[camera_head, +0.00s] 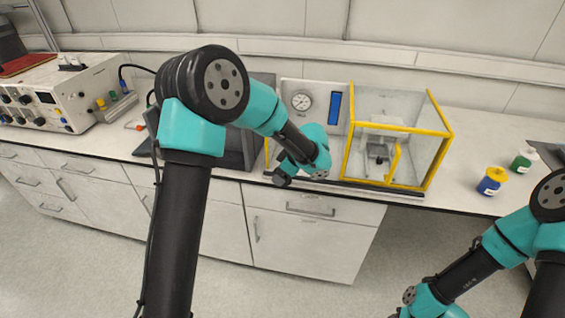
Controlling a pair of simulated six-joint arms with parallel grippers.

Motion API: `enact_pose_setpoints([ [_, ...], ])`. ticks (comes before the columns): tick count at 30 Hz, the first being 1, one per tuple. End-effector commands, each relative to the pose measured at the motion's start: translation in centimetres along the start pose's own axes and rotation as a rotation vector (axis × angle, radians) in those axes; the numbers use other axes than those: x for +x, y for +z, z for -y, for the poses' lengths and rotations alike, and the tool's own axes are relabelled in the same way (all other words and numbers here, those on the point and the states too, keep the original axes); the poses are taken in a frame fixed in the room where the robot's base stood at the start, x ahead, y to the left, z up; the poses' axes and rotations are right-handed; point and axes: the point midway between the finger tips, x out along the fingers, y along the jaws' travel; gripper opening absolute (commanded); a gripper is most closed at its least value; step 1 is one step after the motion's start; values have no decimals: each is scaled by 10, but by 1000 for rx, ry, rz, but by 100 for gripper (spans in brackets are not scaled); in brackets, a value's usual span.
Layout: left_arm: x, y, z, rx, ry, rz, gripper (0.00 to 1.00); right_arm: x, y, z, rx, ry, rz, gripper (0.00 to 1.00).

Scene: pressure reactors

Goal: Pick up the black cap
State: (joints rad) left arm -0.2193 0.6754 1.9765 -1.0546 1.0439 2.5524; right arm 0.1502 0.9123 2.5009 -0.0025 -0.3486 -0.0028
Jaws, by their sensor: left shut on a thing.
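My left arm comes in from the lower left, and its forearm reaches right and down to the front of the bench. My left gripper (282,179) is at the bench's front edge, left of the yellow-framed clear box, and is mostly hidden by my wrist. It is shut on a small dark thing. The fingers are too small and dark to show whether this is the black cap, and I make out no black cap elsewhere. My right arm is at the lower right; its gripper is outside the picture.
The clear box (447,137) holds a small dark apparatus (378,152). A gauge panel (300,100) stands left of it. A control unit (68,98) is at the far left. Free bench lies right of the box.

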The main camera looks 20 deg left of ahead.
Motion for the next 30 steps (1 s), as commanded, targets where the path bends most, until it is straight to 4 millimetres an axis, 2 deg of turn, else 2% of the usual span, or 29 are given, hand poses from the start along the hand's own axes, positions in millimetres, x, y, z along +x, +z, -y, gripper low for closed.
enact_pose_setpoints([
  [3, -6, 6, 16, 1, 2, 0, 41, 0, 0, 0, 0, 0, 0, 43],
  [9, -9, 9, 28, 0, 1, 0, 41, 0, 0, 0, 0, 0, 0, 43],
  [25, -9, 9, 28, 0, 1, 0, 41, 0, 0, 0, 0, 0, 0, 43],
  [30, -9, 0, 18, 23, 16, 0, 41, 0, 0, 0, 0, 0, 0, 43],
])
